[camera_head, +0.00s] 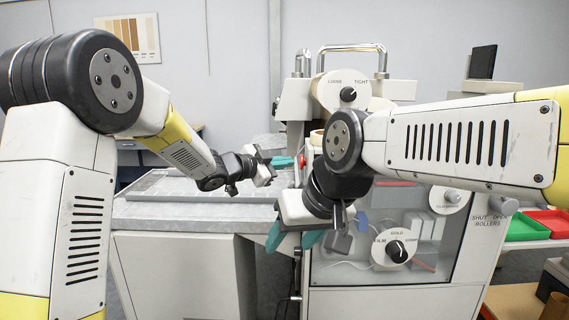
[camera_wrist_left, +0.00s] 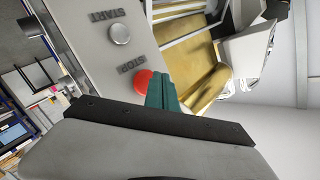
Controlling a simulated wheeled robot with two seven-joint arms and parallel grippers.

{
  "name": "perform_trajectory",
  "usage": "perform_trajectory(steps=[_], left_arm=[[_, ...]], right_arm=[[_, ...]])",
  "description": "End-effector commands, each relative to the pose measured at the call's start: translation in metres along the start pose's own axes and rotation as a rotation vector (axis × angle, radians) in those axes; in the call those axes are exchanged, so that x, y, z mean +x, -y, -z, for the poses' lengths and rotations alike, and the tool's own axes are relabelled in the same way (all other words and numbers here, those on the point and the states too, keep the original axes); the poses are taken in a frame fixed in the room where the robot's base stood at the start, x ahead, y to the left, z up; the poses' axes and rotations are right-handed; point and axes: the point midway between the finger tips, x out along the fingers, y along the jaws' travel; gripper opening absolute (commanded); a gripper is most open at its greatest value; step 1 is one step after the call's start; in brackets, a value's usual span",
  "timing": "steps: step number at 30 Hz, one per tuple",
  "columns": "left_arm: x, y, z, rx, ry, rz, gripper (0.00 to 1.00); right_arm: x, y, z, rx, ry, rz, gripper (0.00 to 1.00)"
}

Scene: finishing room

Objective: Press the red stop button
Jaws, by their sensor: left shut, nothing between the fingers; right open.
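The red stop button (camera_wrist_left: 141,81) sits beside the word STOP on the machine's grey panel in the left wrist view. It shows as a small red spot (camera_head: 302,160) in the head view. My left gripper (camera_head: 286,161) is shut and empty, its teal fingertips close to the button. In the left wrist view the shut fingers (camera_wrist_left: 162,93) overlap the button's right edge; I cannot tell whether they touch it. My right gripper (camera_head: 294,238) is open and empty, pointing down in front of the machine, lower than the left one.
A silver START button (camera_wrist_left: 120,34) is on the same panel. A grey worktable (camera_head: 190,215) stands at left. Green (camera_head: 525,229) and red trays (camera_head: 553,222) lie at right.

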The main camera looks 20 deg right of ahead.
Motion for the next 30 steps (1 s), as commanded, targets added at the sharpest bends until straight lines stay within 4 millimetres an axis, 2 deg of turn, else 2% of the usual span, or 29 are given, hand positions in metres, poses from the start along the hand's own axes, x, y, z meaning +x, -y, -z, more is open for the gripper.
perform_trajectory(steps=[15, 30], left_arm=[[-0.032, 0.024, -0.023, 0.0, 0.001, 0.002, 0.0], [-0.034, 0.025, -0.025, 0.0, 0.0, 0.001, 0.0]], right_arm=[[0.0, 0.0, 0.0, 0.0, 0.0, 0.0, 0.55], [0.0, 0.0, 0.0, 0.0, 0.0, 0.0, 0.55]])
